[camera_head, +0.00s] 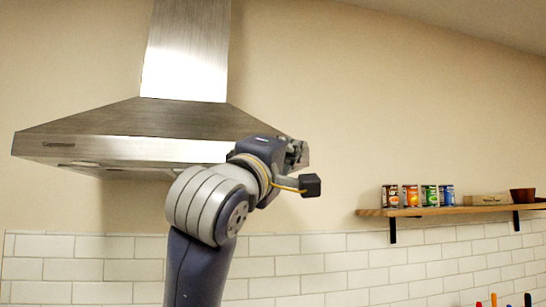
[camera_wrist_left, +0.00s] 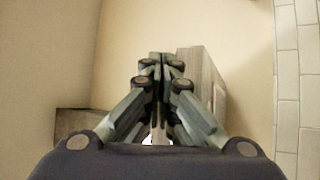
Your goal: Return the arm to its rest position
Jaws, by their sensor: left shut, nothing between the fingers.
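My left arm rises from the bottom of the head view and bends right in front of the range hood. My left gripper (camera_head: 296,152) is at its end, partly turned away, beside the hood's right edge. In the left wrist view the left gripper (camera_wrist_left: 161,62) has its fingers together with nothing between them. My right gripper is in neither view.
A steel range hood (camera_head: 110,119) hangs on the wall close behind my left arm. A wooden shelf (camera_head: 450,210) at right bears several small cans (camera_head: 411,195), a box (camera_head: 487,199) and a brown bowl (camera_head: 522,195). The wall between hood and shelf is clear.

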